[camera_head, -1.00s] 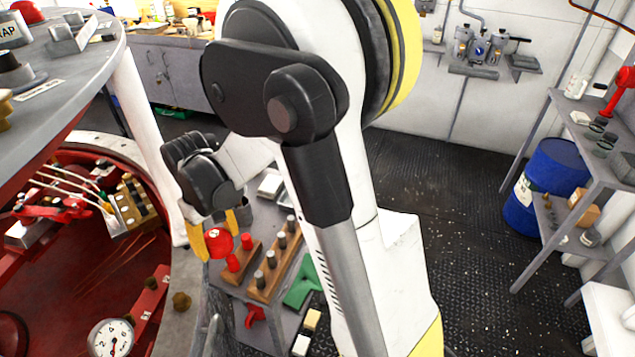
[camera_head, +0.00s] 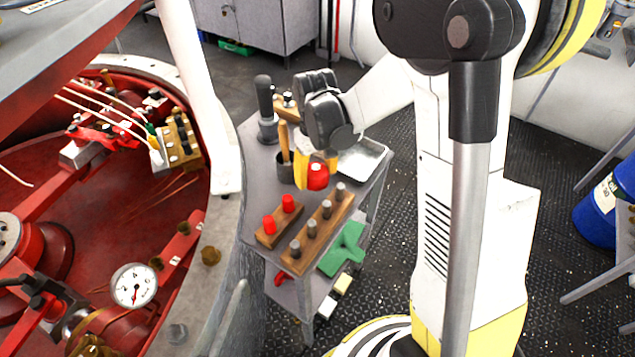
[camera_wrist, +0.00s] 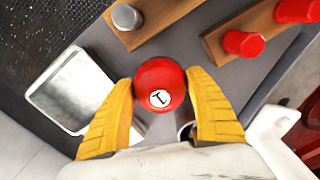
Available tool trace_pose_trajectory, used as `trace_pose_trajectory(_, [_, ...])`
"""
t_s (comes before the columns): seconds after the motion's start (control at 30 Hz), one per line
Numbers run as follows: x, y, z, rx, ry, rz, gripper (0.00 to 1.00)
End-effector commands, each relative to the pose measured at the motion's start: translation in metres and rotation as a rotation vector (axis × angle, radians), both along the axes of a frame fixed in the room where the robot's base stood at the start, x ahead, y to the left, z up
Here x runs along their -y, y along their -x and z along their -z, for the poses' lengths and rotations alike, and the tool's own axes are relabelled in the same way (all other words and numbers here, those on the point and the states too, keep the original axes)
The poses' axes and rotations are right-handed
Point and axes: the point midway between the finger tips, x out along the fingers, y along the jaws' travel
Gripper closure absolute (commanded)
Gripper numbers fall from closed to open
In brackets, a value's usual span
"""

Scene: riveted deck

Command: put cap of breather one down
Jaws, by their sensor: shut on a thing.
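My gripper (camera_head: 316,172) has yellow fingers and is shut on a round red cap (camera_head: 317,177) with a white mark on top. In the wrist view the cap (camera_wrist: 160,86) sits between the two finger pads (camera_wrist: 160,108). In the head view my gripper holds it over the grey cart, behind the wooden blocks; its height above the cart top is hard to judge. One wooden block (camera_head: 280,225) carries red caps, and a longer wooden block (camera_head: 316,237) carries grey pegs. The breather itself I cannot identify.
The cart also carries a metal tray (camera_head: 362,160), a cup with a wooden handle (camera_head: 284,165) and a dark upright tool (camera_head: 265,108). To its left is the open red housing (camera_head: 120,220) with a gauge (camera_head: 133,285). A green part (camera_head: 343,250) is at the cart's right side.

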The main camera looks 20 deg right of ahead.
Motion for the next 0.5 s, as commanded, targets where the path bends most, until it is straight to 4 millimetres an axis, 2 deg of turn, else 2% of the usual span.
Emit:
trace_pose_trajectory(0.03, [0.0,0.0,0.011,0.0,0.0,0.0,0.63])
trace_pose_trajectory(0.13, [0.0,0.0,0.026,0.0,0.0,0.0,0.63])
trace_pose_trajectory(0.5, [0.0,0.0,0.03,0.0,0.0,0.0,0.63])
